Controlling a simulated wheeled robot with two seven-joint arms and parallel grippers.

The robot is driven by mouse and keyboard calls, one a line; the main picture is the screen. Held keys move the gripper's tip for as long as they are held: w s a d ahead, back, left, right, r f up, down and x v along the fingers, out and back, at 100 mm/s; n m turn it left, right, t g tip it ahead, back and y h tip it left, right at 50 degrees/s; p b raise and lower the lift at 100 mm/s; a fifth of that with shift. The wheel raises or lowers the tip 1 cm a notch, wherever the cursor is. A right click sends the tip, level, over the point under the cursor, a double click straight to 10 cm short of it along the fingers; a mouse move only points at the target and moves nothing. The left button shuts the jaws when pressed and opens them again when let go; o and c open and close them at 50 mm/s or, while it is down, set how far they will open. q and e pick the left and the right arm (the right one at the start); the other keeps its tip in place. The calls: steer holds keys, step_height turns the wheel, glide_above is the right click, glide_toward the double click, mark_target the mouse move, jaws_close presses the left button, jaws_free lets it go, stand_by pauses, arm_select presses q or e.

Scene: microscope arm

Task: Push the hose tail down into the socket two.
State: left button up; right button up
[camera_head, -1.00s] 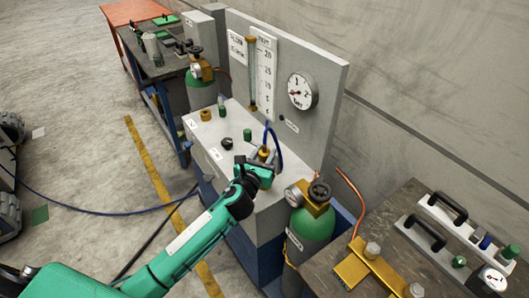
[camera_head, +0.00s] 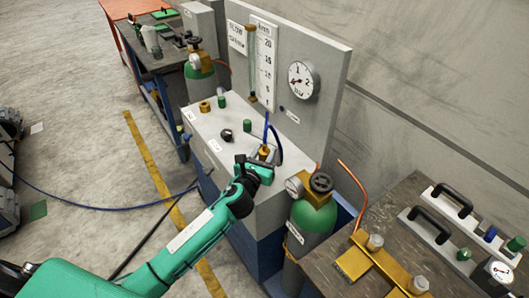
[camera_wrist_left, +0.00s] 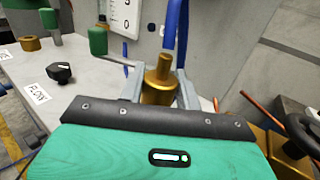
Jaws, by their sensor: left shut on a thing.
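A brass fitting with a narrow upright stub, which I take for the hose tail (camera_wrist_left: 158,84), stands between the two grey fingers of my left gripper (camera_wrist_left: 160,92) in the left wrist view. The gripper is shut on it. In the head view, my left gripper (camera_head: 262,161) is over the right end of the grey bench box (camera_head: 209,142), with brass (camera_head: 264,150) at its fingertips. A blue hose (camera_wrist_left: 175,35) rises just behind the stub; I cannot tell where it joins. The fitting's lower end and socket two are hidden by the gripper. My right gripper is not in view.
Green caps (camera_head: 247,125), a black knob (camera_head: 226,134) and a brass fitting (camera_head: 205,107) stand on the box top to the left. A panel with a gauge (camera_head: 301,80) rises behind. A green cylinder (camera_head: 312,216) with a valve stands close on the right.

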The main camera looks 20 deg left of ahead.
arm_select(q)
steer(key=shift+r+p, duration=0.1)
steer(key=shift+p, duration=0.2)
stand_by(0.5)
stand_by(0.4)
steer(key=shift+f, duration=0.4)
stand_by(0.5)
steer(key=shift+f+b, duration=1.5)
steer(key=shift+f, duration=0.25)
steer(key=o, duration=1.2)
